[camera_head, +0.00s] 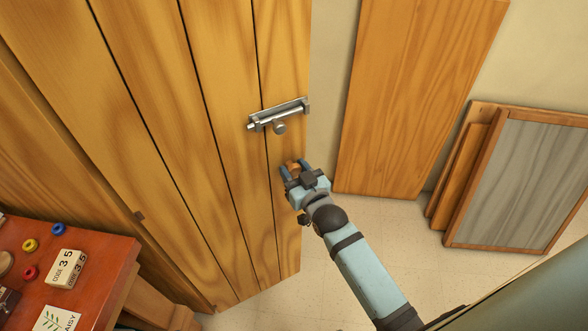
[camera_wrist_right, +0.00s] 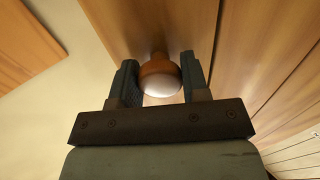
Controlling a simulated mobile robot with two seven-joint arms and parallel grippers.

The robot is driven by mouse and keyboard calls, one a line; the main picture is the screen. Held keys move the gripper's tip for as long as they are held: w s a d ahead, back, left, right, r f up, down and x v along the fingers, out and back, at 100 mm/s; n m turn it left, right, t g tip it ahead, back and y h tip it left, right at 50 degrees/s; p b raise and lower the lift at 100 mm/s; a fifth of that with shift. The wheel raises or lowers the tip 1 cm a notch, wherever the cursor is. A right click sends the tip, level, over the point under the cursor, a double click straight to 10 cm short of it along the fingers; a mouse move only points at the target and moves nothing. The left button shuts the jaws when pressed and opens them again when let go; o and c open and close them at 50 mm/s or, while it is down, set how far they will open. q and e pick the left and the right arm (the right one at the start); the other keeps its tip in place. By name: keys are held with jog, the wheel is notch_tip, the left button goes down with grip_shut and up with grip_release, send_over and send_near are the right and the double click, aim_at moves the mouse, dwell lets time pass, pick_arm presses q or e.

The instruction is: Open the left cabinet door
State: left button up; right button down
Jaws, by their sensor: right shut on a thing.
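The wooden plank door (camera_head: 215,120) fills the left and middle of the head view. No frame shows beside its right edge, only wall and floor. A metal bolt (camera_head: 279,114) is mounted near that edge. Below the bolt, my right gripper (camera_head: 292,170) is at a round wooden knob (camera_head: 293,166). In the right wrist view, the gripper's two fingers (camera_wrist_right: 160,82) stand on either side of the knob (camera_wrist_right: 160,76), which has a pale, shiny end. The gripper is shut on the knob. My left gripper is out of view.
A red-brown table (camera_head: 105,262) at lower left carries a code block (camera_head: 67,268), coloured rings and a plant card (camera_head: 57,320). A wooden panel (camera_head: 415,95) and framed boards (camera_head: 520,185) lean at the wall on the right. Pale floor (camera_head: 375,235) lies clear between.

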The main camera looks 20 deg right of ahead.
jog(key=c, duration=0.6)
grip_release()
jog(key=s+d, duration=0.1)
jog(key=s, duration=1.2)
jog(key=shift+s+b, duration=0.4)
jog(key=shift+b, duration=0.05)
